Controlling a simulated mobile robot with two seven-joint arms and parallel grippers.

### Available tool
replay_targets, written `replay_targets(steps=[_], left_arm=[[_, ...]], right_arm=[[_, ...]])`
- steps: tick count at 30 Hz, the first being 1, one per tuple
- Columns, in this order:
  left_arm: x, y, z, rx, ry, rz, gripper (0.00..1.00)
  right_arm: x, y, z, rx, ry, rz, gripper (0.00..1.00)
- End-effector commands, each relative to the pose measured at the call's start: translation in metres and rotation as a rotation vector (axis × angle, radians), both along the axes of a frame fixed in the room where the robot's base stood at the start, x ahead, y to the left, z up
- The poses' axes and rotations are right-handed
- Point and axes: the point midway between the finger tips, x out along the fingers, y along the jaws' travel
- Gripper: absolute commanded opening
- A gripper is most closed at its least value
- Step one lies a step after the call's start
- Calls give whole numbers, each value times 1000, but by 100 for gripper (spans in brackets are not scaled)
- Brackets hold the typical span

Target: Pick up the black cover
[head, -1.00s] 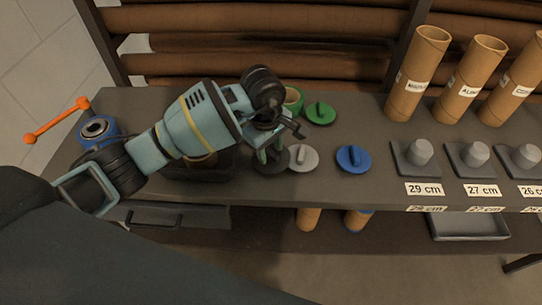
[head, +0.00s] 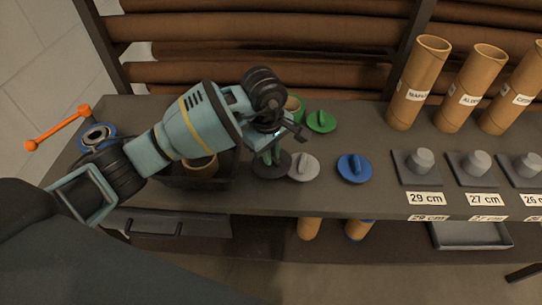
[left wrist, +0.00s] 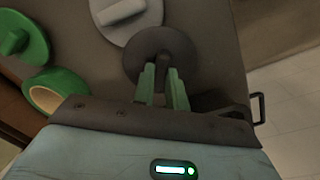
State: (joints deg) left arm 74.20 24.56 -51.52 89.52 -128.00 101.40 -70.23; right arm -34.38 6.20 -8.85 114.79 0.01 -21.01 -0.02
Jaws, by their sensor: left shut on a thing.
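The black cover (head: 265,168) is a dark round disc with a raised handle, on the bench just left of the grey cover (head: 304,166). My left gripper (head: 272,157) is above it, with its green fingers pointing down. In the left wrist view, the fingers (left wrist: 163,75) are shut on the handle of the black cover (left wrist: 147,43). I cannot tell whether the disc is clear of the bench top. The blue cover (head: 354,170) and the green cover (head: 321,121) lie to the right. My right gripper is not in view.
A dark bin (head: 218,179) with a tape roll stands under my left forearm. A green tape roll (head: 294,103) is behind the gripper. Cardboard tubes (head: 418,85) and grey knobbed blocks with length labels (head: 419,163) stand at right.

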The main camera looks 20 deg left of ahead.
Motion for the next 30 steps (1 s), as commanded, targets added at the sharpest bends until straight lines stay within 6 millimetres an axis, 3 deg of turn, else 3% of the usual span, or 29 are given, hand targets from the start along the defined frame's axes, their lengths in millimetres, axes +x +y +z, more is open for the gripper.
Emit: replay_targets(steps=[3, 21, 30], left_arm=[[2, 1, 21, 1, -6, 0, 0], [-123, -10, 29, 0, -1, -2, 0], [-155, -13, 32, 0, 0, 1, 0]], right_arm=[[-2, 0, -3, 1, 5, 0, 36], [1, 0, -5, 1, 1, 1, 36], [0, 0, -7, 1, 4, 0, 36]])
